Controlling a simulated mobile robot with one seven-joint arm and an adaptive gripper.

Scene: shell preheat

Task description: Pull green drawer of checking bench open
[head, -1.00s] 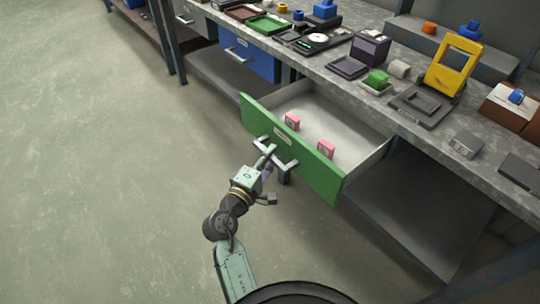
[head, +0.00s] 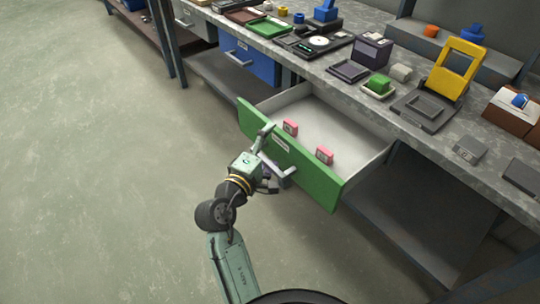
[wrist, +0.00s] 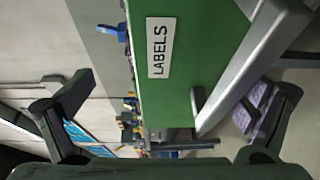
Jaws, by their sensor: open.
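The green drawer (head: 318,182) of the bench stands pulled well out, its pale inside showing. In the wrist view its green front (wrist: 190,75) carries a white "LABELS" plate (wrist: 161,47). The grey bar handle (head: 277,165) is on the front, partly covered by my gripper in the head view. My gripper (head: 268,158) is open at the drawer front, by the left part of the handle. In the wrist view the handle (wrist: 245,75) slants through the right side, near one finger; I cannot tell whether they touch. Two pink blocks (head: 290,127) (head: 324,155) lie in the drawer.
A blue drawer (head: 248,58) beside it is shut. The grey bench top (head: 345,90) holds a yellow-framed device (head: 460,65), a green block (head: 379,83) and trays. A lower shelf (head: 420,230) lies right of the drawer. The floor (head: 90,170) at left is clear.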

